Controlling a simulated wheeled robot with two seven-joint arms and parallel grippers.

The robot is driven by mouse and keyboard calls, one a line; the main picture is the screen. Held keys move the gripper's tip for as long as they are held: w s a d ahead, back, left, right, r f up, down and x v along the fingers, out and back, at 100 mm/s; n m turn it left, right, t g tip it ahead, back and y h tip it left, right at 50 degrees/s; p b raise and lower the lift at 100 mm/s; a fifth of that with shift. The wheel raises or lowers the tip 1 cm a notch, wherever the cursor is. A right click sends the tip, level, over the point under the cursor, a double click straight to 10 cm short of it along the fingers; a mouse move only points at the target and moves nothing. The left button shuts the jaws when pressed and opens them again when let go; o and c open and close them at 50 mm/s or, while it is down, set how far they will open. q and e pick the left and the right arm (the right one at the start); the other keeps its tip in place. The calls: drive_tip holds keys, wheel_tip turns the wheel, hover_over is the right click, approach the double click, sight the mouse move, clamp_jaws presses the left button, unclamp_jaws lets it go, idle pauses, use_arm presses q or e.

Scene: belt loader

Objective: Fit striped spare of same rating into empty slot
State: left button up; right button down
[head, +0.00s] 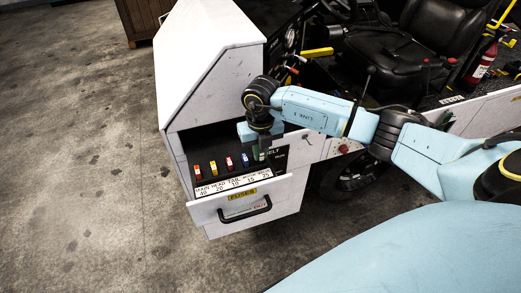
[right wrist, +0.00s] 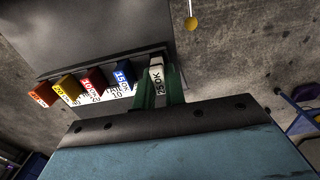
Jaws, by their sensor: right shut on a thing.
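My right gripper (head: 262,154) is at the right end of the fuse row in the open drawer. In the right wrist view its green fingers (right wrist: 158,92) are shut on a pale fuse (right wrist: 157,77) marked "25 OK", with a dark mark near its top. The held fuse is in line with the row, beside the blue fuse (right wrist: 124,75). I cannot tell whether its lower end is in a slot. The other fuses are red (right wrist: 92,79), yellow (right wrist: 67,88) and orange (right wrist: 42,94). In the head view the fingers hide the held fuse. My left gripper is not in view.
The drawer front (head: 230,207) has a "FUSES" label and a black handle (head: 246,211). A white rating strip (head: 232,182) runs before the fuses. The white cabinet (head: 207,62) rises behind the drawer. A seat (head: 400,52) and steering wheel are behind my right arm. Floor at left is clear.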

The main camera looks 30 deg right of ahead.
drive_tip(key=shift+f+b, duration=0.35)
drive_tip(key=shift+f, duration=0.15)
drive_tip(key=c, duration=1.4)
unclamp_jaws()
wheel_tip(320, 180, up, 14)
drive_tip(key=shift+f+b, duration=0.25)
drive_tip(key=shift+b, duration=0.2)
